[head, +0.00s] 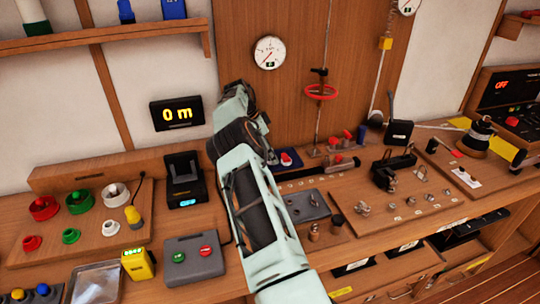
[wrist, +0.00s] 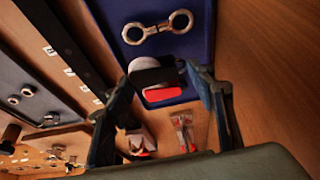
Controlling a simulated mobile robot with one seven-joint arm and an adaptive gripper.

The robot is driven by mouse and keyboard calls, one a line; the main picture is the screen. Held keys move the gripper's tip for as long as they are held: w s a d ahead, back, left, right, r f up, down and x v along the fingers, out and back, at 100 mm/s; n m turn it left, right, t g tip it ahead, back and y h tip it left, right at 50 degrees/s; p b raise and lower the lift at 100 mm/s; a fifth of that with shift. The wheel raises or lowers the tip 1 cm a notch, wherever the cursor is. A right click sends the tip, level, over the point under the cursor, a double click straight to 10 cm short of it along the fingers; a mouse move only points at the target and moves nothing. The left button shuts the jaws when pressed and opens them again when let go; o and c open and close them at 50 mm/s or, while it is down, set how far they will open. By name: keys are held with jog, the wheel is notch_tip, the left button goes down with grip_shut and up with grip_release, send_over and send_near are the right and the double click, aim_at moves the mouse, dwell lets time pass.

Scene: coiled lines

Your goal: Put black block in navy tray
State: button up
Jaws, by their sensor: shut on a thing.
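In the wrist view my gripper (wrist: 158,68) is shut on the black block (wrist: 150,78), which sits between the two fingertips. The navy tray (wrist: 198,32) is behind and beyond the block in this view. A metal piece with two rings (wrist: 157,28) lies in the tray. A red patch (wrist: 162,94) shows just below the block; I cannot tell whether it is part of the block or a separate thing. Whether the block touches the tray is unclear. In the head view my arm hides the fingers and the block.
In the head view a gauge (head: 269,52) and a red handwheel (head: 320,91) are on the back wall. A black display reading 0 m (head: 177,113) is left of my arm. A grey two-button box (head: 193,258) and a board of small fittings (head: 400,205) flank it.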

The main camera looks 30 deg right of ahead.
jog(key=shift+f, duration=0.95)
jog(key=o, duration=1.3)
jog(key=shift+r, duration=0.25)
jog(key=v, duration=0.7)
jog(key=shift+r+b, duration=0.1)
jog(key=shift+b, duration=0.25)
